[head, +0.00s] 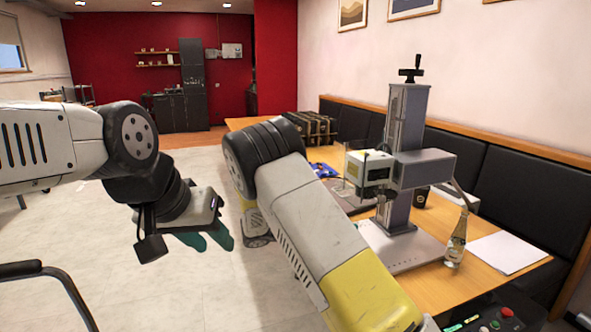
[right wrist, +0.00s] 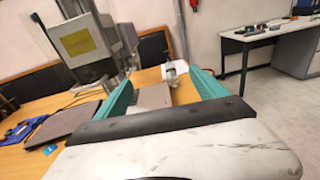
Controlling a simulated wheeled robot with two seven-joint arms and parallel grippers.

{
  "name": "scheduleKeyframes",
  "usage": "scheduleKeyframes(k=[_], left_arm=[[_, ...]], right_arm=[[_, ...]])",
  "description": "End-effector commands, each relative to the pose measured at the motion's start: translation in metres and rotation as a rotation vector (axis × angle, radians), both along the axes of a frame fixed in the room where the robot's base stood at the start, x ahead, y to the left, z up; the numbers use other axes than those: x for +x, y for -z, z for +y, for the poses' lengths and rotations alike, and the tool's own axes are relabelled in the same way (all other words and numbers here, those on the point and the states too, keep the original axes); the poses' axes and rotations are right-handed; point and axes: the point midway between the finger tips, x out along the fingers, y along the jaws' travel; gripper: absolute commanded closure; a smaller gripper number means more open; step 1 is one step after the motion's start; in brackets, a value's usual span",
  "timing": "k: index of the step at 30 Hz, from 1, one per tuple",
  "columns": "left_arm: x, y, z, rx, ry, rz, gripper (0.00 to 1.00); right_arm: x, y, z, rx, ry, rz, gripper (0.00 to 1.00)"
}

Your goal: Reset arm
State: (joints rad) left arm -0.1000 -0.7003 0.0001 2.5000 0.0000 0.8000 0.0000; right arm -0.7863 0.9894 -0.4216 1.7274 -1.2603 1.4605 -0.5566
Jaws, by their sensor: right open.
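The laser marker (head: 402,130) stands upright on the wooden table, with a grey column, a top crank and a boxy head (head: 368,172). Its head also shows at the upper left of the right wrist view (right wrist: 82,42). My left gripper (head: 208,240) hangs over the pale floor, left of the table, with its teal fingers apart and nothing between them. My right arm crosses the middle of the head view and hides its gripper there. In the right wrist view my right gripper (right wrist: 162,80) is open and empty, its fingers beside the marker's base plate.
A dark crate (head: 318,128) stands farther back. Black padded seating (head: 520,190) lines the wall.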

Motion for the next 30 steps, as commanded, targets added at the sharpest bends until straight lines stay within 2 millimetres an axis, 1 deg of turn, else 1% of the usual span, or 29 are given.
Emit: scheduleKeyframes(k=[8, 14, 17, 20, 24, 30], left_arm=[[0.0, 0.0, 0.0, 0.0, 0.0, 0.0, 0.64], [0.0, 0.0, 0.0, 0.0, 0.0, 0.0, 0.64], [0.0, 0.0, 0.0, 0.0, 0.0, 0.0, 0.64], [0.0, 0.0, 0.0, 0.0, 0.0, 0.0, 0.64], [0.0, 0.0, 0.0, 0.0, 0.0, 0.0, 0.64], [0.0, 0.0, 0.0, 0.0, 0.0, 0.0, 0.64]], right_arm=[[-0.018, -0.006, -0.024, 0.14, 0.085, -0.03, 0.18], [-0.043, -0.011, -0.045, 0.309, 0.186, -0.073, 0.18], [-0.06, -0.015, -0.057, 0.421, 0.253, -0.109, 0.18], [-0.083, -0.02, -0.068, 0.567, 0.34, -0.162, 0.18], [-0.124, -0.031, -0.077, 0.82, 0.492, -0.273, 0.18], [-0.179, -0.053, -0.072, 1.166, 0.696, -0.463, 0.18]])
